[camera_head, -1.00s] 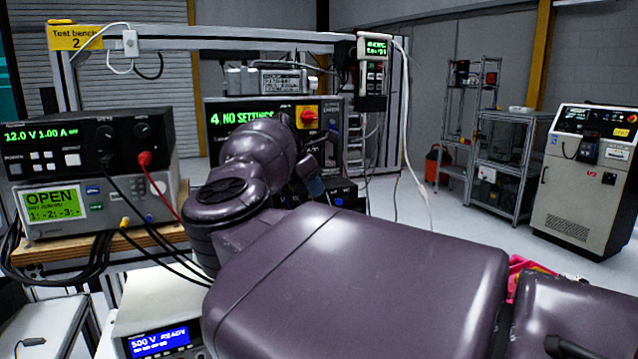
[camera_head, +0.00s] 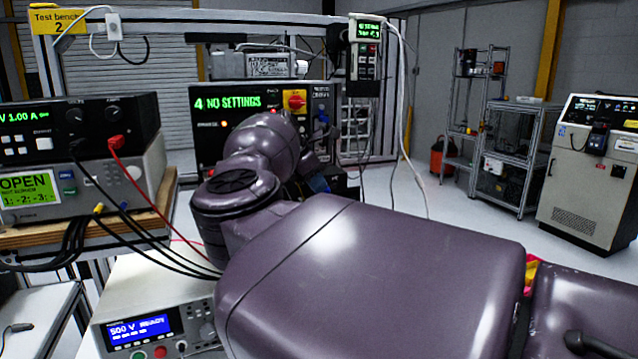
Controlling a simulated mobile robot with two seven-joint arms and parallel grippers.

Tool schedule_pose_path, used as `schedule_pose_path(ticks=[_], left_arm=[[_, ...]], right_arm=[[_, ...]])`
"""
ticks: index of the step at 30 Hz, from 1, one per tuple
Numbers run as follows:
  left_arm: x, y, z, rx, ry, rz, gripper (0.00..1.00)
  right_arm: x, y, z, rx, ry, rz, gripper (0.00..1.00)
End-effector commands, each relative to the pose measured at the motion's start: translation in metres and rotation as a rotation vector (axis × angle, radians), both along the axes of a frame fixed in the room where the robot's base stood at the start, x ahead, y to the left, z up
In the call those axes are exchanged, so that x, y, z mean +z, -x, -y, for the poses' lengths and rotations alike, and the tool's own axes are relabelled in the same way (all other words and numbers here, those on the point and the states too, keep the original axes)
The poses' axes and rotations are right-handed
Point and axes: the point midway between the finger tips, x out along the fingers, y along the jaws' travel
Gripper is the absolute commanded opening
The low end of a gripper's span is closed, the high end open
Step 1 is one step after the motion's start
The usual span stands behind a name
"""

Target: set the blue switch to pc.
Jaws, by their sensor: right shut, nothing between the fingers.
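The dark panel (camera_head: 215,125) on the test bench shows "4 NO SETTINGS" in green, with a red rotary switch on yellow (camera_head: 295,101). A small blue part, perhaps the blue switch (camera_head: 322,117), shows at the panel's right side; its setting is too small to read. My right arm crosses the foreground and covers the panel's lower middle. My right gripper (camera_head: 321,140) is shut and empty, small and partly hidden behind my arm, close in front of the panel's right part. I cannot tell whether it touches anything. My left gripper is out of view.
Stacked instruments with red and black cables (camera_head: 118,160) stand at left. A white "500 V READY" unit (camera_head: 180,290) sits below. A handheld unit with a cable (camera_head: 365,60) hangs right of the panel. Shelves (camera_head: 515,150) and a grey cabinet (camera_head: 590,190) stand far right, with clear floor before them.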

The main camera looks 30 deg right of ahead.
Motion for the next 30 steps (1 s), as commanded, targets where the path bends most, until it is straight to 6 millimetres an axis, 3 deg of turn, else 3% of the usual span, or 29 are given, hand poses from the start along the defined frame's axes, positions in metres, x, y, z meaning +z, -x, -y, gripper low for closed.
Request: schedule_pose_path(ticks=[11, 19, 30], left_arm=[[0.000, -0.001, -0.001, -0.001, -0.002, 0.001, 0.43], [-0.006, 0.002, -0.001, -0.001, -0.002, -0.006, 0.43], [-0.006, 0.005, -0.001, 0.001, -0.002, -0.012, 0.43]], right_arm=[[0.000, 0.000, 0.001, -0.001, 0.000, 0.001, 0.00], [-0.001, 0.007, 0.030, -0.003, 0.000, 0.001, 0.00], [0.000, 0.008, 0.030, -0.002, 0.000, 0.000, 0.00]])
